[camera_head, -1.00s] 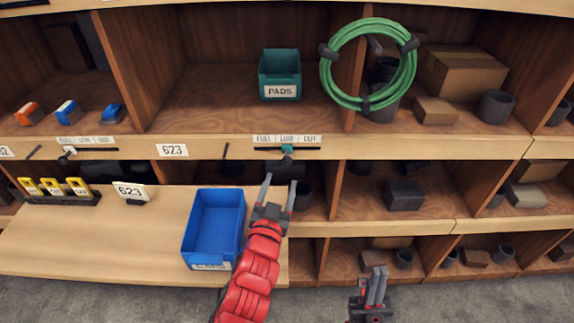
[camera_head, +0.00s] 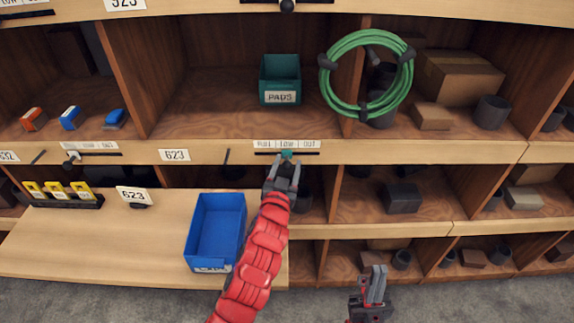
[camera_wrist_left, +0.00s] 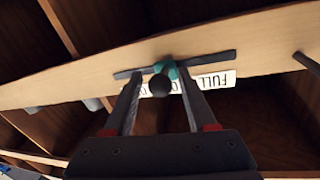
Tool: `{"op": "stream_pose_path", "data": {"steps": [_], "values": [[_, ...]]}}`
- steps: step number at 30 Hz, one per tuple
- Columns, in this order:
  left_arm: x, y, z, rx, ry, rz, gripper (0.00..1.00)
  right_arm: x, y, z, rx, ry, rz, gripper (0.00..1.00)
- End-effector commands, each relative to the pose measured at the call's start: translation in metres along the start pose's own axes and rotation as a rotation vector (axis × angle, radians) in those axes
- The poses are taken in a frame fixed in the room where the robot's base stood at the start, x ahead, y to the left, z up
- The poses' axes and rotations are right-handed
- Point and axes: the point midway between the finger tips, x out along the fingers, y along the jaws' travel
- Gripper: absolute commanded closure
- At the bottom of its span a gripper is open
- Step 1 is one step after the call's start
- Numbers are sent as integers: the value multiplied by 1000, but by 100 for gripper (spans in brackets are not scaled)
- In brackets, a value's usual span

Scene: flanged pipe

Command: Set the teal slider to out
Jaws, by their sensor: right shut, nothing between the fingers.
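The teal slider (camera_head: 287,155) sits on a dark track on the shelf edge, under the middle LOW word of the FULL, LOW, OUT label (camera_head: 286,144). In the left wrist view the teal slider (camera_wrist_left: 171,71) shows behind its black ball knob (camera_wrist_left: 160,86). My left gripper (camera_head: 284,166) is open in front of the track. In the left wrist view its fingers (camera_wrist_left: 158,75) stand on either side of the knob with gaps, not clamped on it. My right gripper (camera_head: 375,284) is shut and empty, low and away from the shelf.
A teal PADS bin (camera_head: 280,80) and a green hose coil (camera_head: 366,70) are above the slider. A blue bin (camera_head: 216,230) stands on the wooden board (camera_head: 150,240), left of my left arm. Another slider (camera_head: 72,158) is on the same edge at left.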

Motion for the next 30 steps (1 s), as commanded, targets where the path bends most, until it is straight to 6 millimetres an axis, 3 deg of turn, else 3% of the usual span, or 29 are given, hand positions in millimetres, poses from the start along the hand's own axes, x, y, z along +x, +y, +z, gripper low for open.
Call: {"op": "stream_pose_path", "data": {"steps": [1,9,30], "values": [[0,0,0,0,0,0,54,0,0,0,0,0,0,100],[0,0,0,0,0,0,100,0,0,0,0,0,0,100],[0,0,0,0,0,0,100,0,0,0,0,0,0,100]]}}
